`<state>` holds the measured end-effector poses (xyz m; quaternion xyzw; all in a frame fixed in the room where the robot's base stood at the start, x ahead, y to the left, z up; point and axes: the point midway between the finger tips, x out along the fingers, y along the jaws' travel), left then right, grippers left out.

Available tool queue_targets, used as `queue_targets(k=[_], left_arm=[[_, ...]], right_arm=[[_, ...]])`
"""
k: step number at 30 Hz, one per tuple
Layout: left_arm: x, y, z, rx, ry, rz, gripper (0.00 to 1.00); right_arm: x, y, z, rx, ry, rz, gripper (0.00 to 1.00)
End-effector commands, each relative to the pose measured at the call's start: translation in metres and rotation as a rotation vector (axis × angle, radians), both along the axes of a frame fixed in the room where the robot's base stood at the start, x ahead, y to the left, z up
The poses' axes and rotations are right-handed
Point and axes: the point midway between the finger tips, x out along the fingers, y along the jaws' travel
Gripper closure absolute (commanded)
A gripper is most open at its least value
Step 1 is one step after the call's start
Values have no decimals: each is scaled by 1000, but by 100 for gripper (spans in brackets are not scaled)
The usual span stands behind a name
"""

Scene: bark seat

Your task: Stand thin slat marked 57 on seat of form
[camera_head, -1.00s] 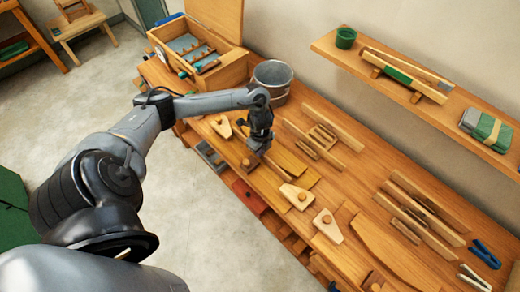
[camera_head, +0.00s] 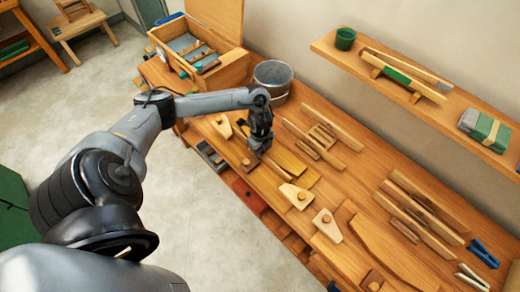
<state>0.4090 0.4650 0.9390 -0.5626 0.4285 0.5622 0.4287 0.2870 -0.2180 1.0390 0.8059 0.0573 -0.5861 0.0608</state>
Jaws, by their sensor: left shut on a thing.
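My left gripper (camera_head: 259,150) is over the left half of the wooden bench (camera_head: 325,192), pointing down. It is shut on a thin wooden piece, which the fingers mostly hide. I take this piece for the slat, but no 57 can be read. Flat boards (camera_head: 288,161) lie just right of the gripper. A small brown block (camera_head: 248,164) is just below it in the picture. Pale tapered pieces with round knobs (camera_head: 296,196) lie along the front of the bench. I cannot tell for certain which piece is the form or its seat. My right gripper is not in view.
A metal bucket (camera_head: 273,80) and an open wooden toolbox (camera_head: 222,72) stand behind the gripper at the bench's far left. Several long slats (camera_head: 425,205) lie on the right half. Blue clamps (camera_head: 484,254) lie far right. A wall shelf (camera_head: 440,108) overhangs the back.

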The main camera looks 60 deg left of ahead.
Motion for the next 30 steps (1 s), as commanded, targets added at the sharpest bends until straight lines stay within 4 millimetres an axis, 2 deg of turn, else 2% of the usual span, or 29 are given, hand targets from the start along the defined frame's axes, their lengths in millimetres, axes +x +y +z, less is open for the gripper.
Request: queue_targets(k=[17, 18, 24, 30], left_arm=[[0, 0, -3, 0, 0, 0, 100], [0, 0, -3, 0, 0, -1, 89], [1, 0, -3, 1, -2, 1, 60], [1, 1, -4, 2, -5, 5, 60]], right_arm=[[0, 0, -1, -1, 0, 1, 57], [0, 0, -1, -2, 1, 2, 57], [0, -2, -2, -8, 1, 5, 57], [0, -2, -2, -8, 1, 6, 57]])
